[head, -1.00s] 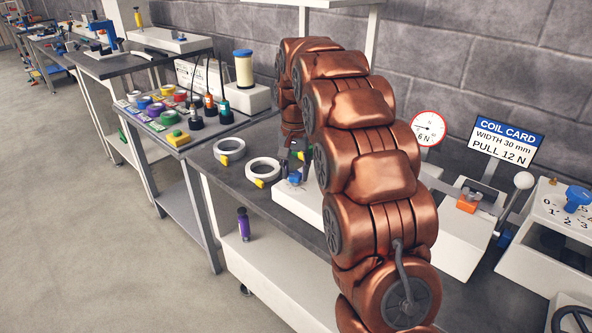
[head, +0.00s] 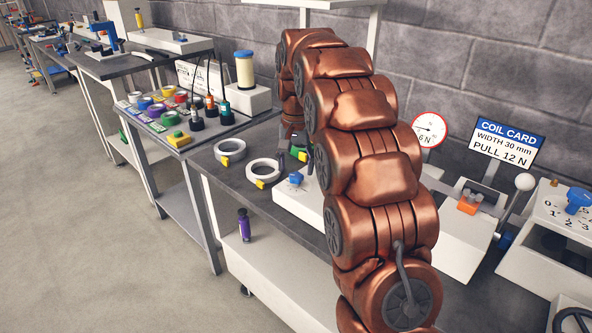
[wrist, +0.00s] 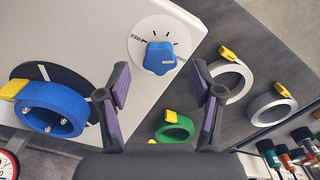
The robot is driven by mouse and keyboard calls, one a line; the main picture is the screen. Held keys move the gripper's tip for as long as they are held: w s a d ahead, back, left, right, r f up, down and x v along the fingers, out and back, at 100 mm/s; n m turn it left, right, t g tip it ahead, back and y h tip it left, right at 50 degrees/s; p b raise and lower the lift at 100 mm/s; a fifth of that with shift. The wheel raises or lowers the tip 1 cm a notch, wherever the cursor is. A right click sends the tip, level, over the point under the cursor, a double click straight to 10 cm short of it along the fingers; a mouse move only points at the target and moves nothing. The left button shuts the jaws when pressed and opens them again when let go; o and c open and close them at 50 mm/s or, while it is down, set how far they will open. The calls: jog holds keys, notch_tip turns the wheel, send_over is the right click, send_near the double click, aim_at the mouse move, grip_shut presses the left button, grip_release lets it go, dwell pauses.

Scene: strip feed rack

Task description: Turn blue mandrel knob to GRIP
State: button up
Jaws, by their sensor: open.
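The blue knob (wrist: 160,58) sits on a round white dial (wrist: 135,37) with dark tick marks, on the white housing. Lettering by the dial's left edge is too small and turned to read surely. In the head view the blue knob (head: 295,178) shows left of my arm, on the low white box (head: 297,199). My gripper (wrist: 162,92) is open and empty, with its two purple-padded fingers apart. In the wrist view the knob appears beyond the fingertips, between their lines and untouched. In the head view my arm hides the gripper.
A blue coil (wrist: 50,108) with a yellow tab sits on a dark disc at the wrist view's left. A green coil (wrist: 175,128) and two white coils (wrist: 229,80) lie on the grey bench. The gauge (head: 428,129) and coil card (head: 506,143) stand right of my arm.

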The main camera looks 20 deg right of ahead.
aim_at(296, 175)
notch_tip(296, 175, up, 10)
dwell(0.6)
jog(key=shift+a, duration=0.1)
